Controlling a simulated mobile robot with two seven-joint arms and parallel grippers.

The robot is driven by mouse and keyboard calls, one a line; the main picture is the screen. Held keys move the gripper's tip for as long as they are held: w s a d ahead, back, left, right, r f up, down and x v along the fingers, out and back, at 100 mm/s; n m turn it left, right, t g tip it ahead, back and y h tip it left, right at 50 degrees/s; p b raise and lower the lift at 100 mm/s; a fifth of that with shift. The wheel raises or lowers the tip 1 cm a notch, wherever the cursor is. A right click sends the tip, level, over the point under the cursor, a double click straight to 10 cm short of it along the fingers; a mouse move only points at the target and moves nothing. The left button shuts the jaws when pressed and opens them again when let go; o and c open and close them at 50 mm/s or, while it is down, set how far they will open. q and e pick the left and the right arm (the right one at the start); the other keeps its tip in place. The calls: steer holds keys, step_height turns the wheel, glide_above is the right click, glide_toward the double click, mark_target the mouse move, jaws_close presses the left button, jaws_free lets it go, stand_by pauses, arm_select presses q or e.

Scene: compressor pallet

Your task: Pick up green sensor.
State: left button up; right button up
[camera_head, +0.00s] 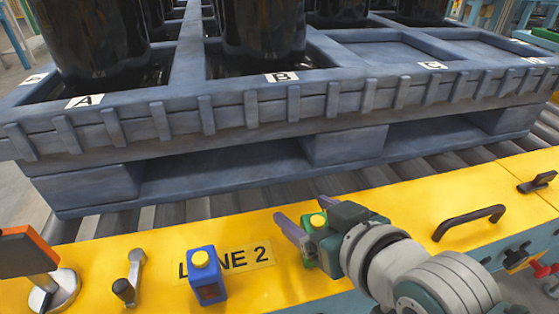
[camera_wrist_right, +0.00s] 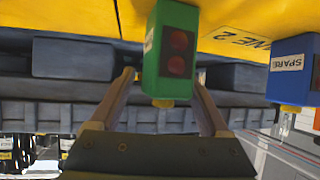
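The green sensor (camera_head: 317,221) has a yellow cap and stands on the yellow ledge, partly hidden by my right gripper (camera_head: 305,232). In the right wrist view the green sensor (camera_wrist_right: 172,55) shows two dark red round lenses. The right gripper's fingers (camera_wrist_right: 165,100) are spread on either side of its cap end. A gap shows beside the left-hand finger, and the gripper is open. I cannot tell whether the other finger touches the sensor. My left gripper is not in view.
A blue sensor (camera_head: 207,275) with a yellow cap stands left of the gripper, by the "LINE 2" label (camera_head: 250,258). A black handle (camera_head: 468,221) is on the right. The blue pallet (camera_head: 230,108) with black cylinders is behind. An orange-topped fitting (camera_head: 27,252) and a lever (camera_head: 130,278) are left.

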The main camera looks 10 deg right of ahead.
jaws_close()
stand_by(0.4)
